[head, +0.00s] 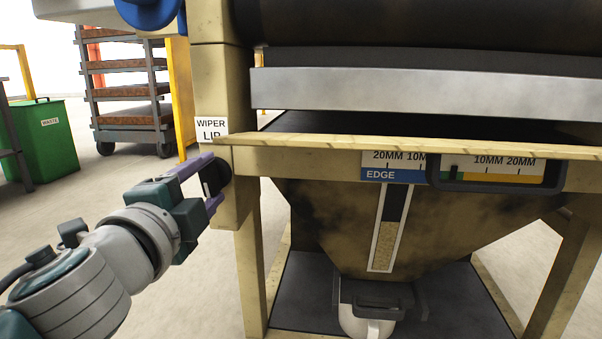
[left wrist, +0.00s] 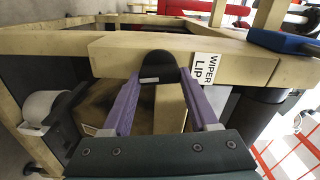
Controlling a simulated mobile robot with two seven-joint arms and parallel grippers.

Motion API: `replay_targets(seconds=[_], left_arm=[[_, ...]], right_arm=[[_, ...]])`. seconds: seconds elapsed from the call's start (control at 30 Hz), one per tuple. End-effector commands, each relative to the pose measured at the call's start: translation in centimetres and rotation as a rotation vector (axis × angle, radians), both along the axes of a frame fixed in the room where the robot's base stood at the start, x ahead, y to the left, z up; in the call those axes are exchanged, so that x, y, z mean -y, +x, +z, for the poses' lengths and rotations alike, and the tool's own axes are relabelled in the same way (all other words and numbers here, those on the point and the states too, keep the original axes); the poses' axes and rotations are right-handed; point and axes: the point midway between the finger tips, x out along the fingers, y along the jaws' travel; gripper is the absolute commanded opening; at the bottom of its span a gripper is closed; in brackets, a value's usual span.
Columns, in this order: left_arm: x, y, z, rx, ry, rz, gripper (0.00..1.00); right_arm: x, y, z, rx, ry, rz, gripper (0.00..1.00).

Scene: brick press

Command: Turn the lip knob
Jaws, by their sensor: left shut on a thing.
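The lip knob (head: 214,179) is a dark round knob on the beige post of the press, just below the white WIPER LIP label (head: 211,129). In the left wrist view the black knob (left wrist: 159,67) has a pale mark on its face, and the label (left wrist: 203,76) is to its right. My left gripper (head: 209,182) has purple fingers, one above and one below the knob, shut on it. In the left wrist view the fingers of the left gripper (left wrist: 160,88) are on both sides of the knob. My right gripper is not in view.
A beige rail (head: 330,148) and a hopper (head: 330,215) with a sight strip are right of the knob. A black handle frame (head: 497,187) is over the EDGE scale (head: 393,174). A green waste bin (head: 42,140) and a rack (head: 130,90) stand on the open floor behind left.

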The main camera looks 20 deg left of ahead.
Motion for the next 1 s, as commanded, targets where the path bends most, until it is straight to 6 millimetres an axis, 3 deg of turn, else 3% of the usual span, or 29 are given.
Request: replay_targets(seconds=[0.33,0.87,0.9,1.0], left_arm=[[0.06,0.03,0.02,-0.03,0.129,-0.002,0.04],[0.06,0.02,-0.01,-0.035,0.149,-0.002,0.04],[0.06,0.02,-0.01,-0.035,0.149,-0.002,0.63],[0.05,0.02,-0.02,-0.034,0.148,-0.002,0.74]], right_arm=[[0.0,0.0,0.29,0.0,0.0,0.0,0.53],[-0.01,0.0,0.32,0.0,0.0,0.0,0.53],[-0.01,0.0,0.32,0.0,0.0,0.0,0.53],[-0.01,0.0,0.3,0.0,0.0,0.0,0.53]])
